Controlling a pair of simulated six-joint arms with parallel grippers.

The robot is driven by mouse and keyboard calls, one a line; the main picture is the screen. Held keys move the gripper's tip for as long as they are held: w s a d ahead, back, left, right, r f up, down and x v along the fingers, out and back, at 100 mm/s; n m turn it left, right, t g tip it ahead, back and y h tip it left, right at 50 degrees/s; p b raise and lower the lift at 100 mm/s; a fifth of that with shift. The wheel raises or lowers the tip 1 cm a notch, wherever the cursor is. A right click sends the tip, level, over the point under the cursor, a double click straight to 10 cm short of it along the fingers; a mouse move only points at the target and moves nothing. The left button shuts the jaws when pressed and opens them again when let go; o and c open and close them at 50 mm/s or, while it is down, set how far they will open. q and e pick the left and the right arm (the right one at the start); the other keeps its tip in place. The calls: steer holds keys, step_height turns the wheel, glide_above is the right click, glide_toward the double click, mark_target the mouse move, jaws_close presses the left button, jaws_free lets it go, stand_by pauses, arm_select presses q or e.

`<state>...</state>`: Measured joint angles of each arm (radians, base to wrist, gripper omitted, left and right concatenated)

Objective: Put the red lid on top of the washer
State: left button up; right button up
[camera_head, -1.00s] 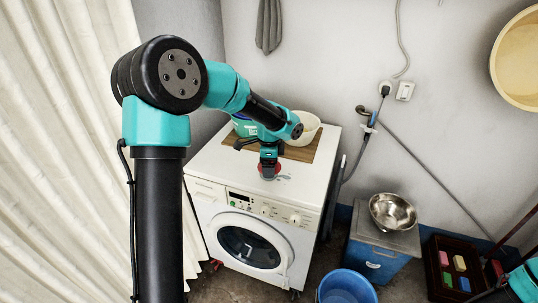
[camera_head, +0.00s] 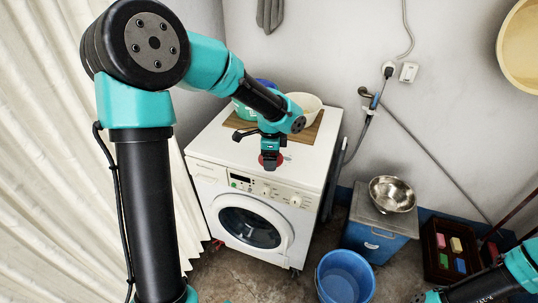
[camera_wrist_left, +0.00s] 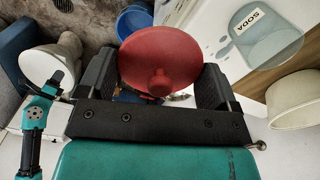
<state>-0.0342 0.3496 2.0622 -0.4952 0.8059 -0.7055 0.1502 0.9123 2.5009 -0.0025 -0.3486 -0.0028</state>
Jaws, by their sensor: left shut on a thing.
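The white washer (camera_head: 310,172) stands against the wall with its round door facing the front. My left gripper (camera_head: 270,163) is shut on the red lid (camera_head: 281,160) over the front part of the washer top. In the left wrist view the round red lid (camera_wrist_left: 160,50) sits between the two black fingers, its knob toward the gripper. I cannot tell whether the lid touches the washer top. My right arm shows at the lower right, but its gripper is out of view.
On the washer top, a wooden board (camera_head: 313,130) bears a pale bowl (camera_head: 306,103) and a blue-green container. A jar labelled SODA (camera_wrist_left: 250,35) shows in the left wrist view. A blue bucket (camera_head: 345,277) and a blue cabinet (camera_head: 372,240) with a metal bowl (camera_head: 392,194) stand at right.

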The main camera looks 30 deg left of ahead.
arm_select(q)
steer(key=shift+n, duration=0.5)
steer(key=d+f, duration=0.2)
steer(key=d, duration=0.2)
steer(key=d+f, duration=0.3)
steer(key=d, duration=0.1)
steer(key=w+d+f, duration=0.1)
steer(key=d+f, duration=0.1)
steer(key=d, duration=0.2)
steer(key=shift+d+f, duration=0.2)
steer(key=shift+d, duration=0.15)
glide_above(307, 166)
steer(key=shift+s+d+f, duration=0.2)
steer(key=shift+s+f, duration=0.2)
steer(key=shift+f, duration=0.3)
steer(key=shift+w, duration=0.1)
steer(key=shift+w+a, duration=0.1)
steer(key=shift+w, duration=0.1)
steer(key=shift+f, duration=1.75)
steer(key=shift+f, duration=0.15)
